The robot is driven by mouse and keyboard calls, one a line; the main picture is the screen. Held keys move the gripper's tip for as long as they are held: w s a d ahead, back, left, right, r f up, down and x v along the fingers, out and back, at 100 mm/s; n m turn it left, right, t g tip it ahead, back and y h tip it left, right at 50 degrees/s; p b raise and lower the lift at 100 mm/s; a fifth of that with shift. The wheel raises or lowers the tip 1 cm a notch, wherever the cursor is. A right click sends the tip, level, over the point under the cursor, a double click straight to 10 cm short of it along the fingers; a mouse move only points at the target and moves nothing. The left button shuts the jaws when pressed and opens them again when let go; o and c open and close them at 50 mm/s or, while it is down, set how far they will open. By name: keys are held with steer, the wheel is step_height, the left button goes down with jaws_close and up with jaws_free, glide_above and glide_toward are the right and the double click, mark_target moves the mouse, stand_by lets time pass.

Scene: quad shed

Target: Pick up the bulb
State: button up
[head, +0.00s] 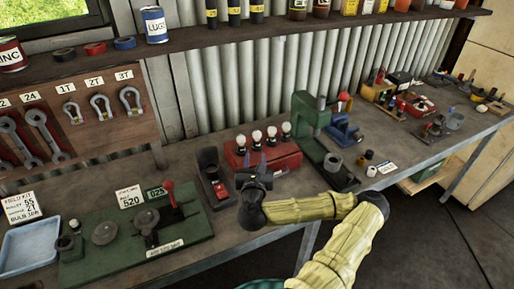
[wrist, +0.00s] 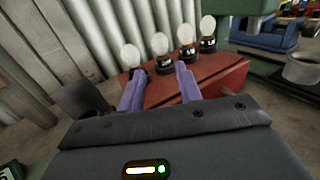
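Several white bulbs with dark bases stand upright in a row on a red block (head: 283,160). In the wrist view I see the leftmost bulb (wrist: 131,56), the second bulb (wrist: 160,44), the third bulb (wrist: 185,35) and the rightmost bulb (wrist: 208,28). My gripper (head: 253,163) is at the block's front left side. In the wrist view its two purple fingers (wrist: 160,72) are spread apart with nothing held between them. The left fingertip overlaps the leftmost bulb's base in the picture. The second bulb shows beyond the gap. I cannot tell whether a finger touches anything.
A dark upright holder (head: 211,172) stands left of the block. A green press (head: 307,115) stands to its right. A green board with a red lever (head: 169,190) lies on the left of the bench. A corrugated wall (wrist: 60,40) rises behind the bulbs.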

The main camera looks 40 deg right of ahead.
mark_target(257, 139)
steer(key=shift+w+f+b, duration=0.1)
steer(key=shift+f+b, duration=0.1)
steer(key=shift+b, duration=0.15)
steer(key=x, duration=0.6)
steer(key=shift+w+d+r, duration=0.25)
steer(key=shift+r, duration=0.05)
steer(key=shift+w+d+f, duration=0.1)
steer(key=shift+w+d, duration=0.1)
steer(key=shift+p+x, duration=1)
steer(key=shift+x, duration=1.6)
steer(key=shift+s, duration=0.1)
steer(key=c, duration=0.6)
